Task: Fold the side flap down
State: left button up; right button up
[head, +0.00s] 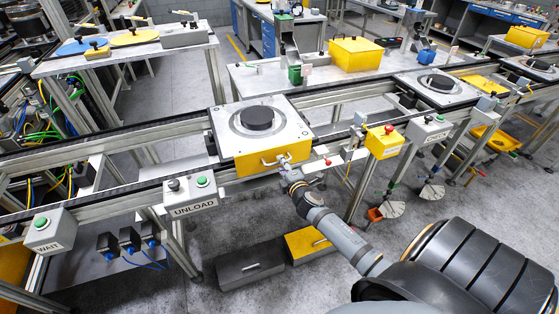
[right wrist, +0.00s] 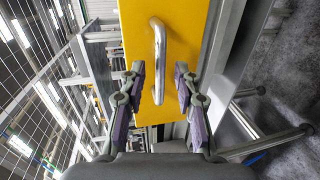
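The yellow side flap (head: 248,164) is on the near side of a pallet (head: 296,125) on the conveyor line, below its light top plate. A metal bar handle (head: 268,162) stands out from the flap. My right gripper (head: 284,166) is at the handle, coming from the front. In the right wrist view, the flap (right wrist: 190,30) fills the middle, with the handle (right wrist: 159,50) on it. The gripper's fingers (right wrist: 159,75) are open, one on each side of the handle's lower part, with gaps between them and the bar. My left gripper is not in view.
A black disc (head: 257,118) sits on the pallet. The UNLOAD button box (head: 191,193) is at the left, and a yellow box with a red button (head: 384,142) is at the right. A dark case (head: 250,263) and a yellow case (head: 307,244) lie below.

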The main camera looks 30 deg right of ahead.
jog(key=shift+x, duration=1.4)
jog(key=shift+s, duration=0.1)
grip_shut()
jog(key=shift+f, duration=0.1)
